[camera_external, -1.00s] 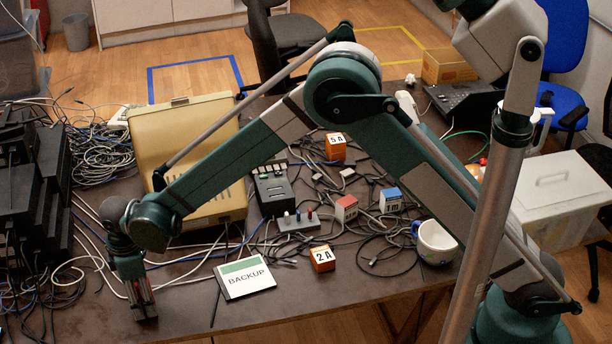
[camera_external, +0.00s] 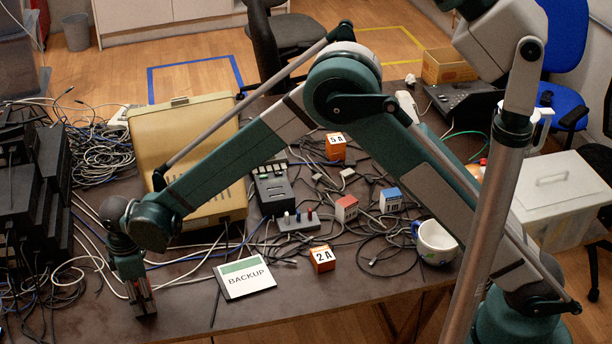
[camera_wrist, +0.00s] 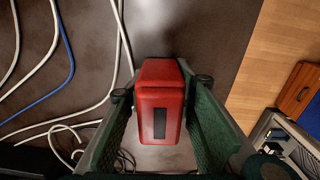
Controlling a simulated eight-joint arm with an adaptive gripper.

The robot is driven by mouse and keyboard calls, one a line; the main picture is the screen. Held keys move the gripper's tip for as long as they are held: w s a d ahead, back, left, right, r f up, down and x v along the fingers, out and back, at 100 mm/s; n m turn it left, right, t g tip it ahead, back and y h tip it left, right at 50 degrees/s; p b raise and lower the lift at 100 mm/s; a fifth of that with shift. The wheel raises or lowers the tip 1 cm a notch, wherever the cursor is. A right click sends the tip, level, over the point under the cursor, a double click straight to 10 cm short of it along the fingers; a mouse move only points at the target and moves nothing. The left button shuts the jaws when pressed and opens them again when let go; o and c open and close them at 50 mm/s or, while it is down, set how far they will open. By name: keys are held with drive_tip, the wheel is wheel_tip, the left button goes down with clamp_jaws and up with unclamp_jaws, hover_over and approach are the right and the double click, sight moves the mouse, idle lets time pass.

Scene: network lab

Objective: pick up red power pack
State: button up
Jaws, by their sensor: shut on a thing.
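A red power pack (camera_wrist: 160,95) with a dark rectangular patch sits between the two fingers of my gripper (camera_wrist: 160,105) in the wrist view. The fingers press against its left and right sides. In the external view my gripper (camera_external: 139,295) points down at the front left of the table, and the red pack is mostly hidden by the fingers. I cannot tell whether the pack touches the tabletop.
White and blue cables (camera_wrist: 60,60) lie left of the gripper, and the table edge is close on its right in the wrist view. A BACKUP card (camera_external: 245,278), a beige case (camera_external: 185,135) and black boxes (camera_external: 40,180) stand nearby.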

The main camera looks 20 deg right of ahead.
drive_tip(key=shift+r, duration=0.15)
drive_tip(key=shift+r+p, duration=0.85)
drive_tip(key=shift+r, duration=4.05)
